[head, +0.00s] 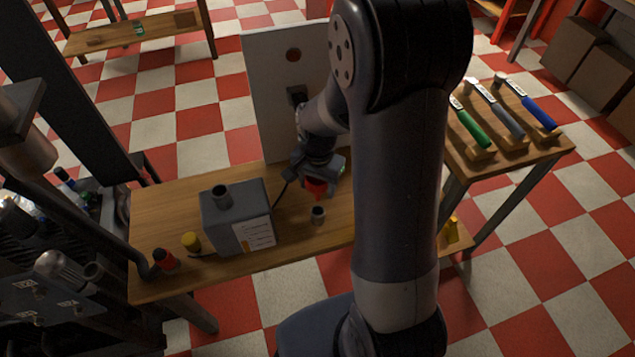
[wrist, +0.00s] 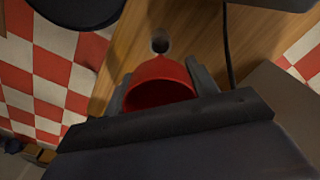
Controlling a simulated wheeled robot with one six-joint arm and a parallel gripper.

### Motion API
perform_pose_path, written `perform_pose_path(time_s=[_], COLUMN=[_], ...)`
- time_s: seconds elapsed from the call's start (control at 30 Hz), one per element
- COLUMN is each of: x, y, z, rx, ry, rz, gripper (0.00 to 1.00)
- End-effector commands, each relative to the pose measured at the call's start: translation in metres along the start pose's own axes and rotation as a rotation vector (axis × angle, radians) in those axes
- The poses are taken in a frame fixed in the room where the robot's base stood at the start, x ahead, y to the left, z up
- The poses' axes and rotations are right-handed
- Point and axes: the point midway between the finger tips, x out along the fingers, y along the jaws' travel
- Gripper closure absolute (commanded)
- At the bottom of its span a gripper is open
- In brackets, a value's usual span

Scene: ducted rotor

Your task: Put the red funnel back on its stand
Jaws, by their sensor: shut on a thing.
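The red funnel (head: 315,188) is between the fingers of my gripper (head: 320,178), above the wooden table. In the wrist view the funnel (wrist: 158,75) shows its wide rim, with a dark finger of my gripper (wrist: 157,85) on each side. My gripper is shut on it. A small grey cylinder with an open top (head: 318,214), perhaps the stand, is on the table just in front of the funnel. It also shows in the wrist view (wrist: 160,45), apart from the funnel. The funnel's lower end is hard to make out.
A grey box (head: 235,218) with a short pipe on top stands left on the wooden table (head: 160,205). A yellow cylinder (head: 191,241) and a red-and-black piece (head: 165,260) are left of it. A white upright panel (head: 280,110) stands behind. Coloured-handled tools (head: 505,110) lie on the right table.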

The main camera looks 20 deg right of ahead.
Motion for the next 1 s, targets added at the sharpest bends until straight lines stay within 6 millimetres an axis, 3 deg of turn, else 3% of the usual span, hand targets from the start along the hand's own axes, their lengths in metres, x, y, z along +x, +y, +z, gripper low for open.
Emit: perform_pose_path(time_s=[0.57,1.0], x=[0.049,0.042], y=[0.0,0.0], z=[0.0,0.0], rx=[0.0,0.0], ry=[-0.001,0.0], rz=[0.001,0.0], gripper=[0.68,0.68])
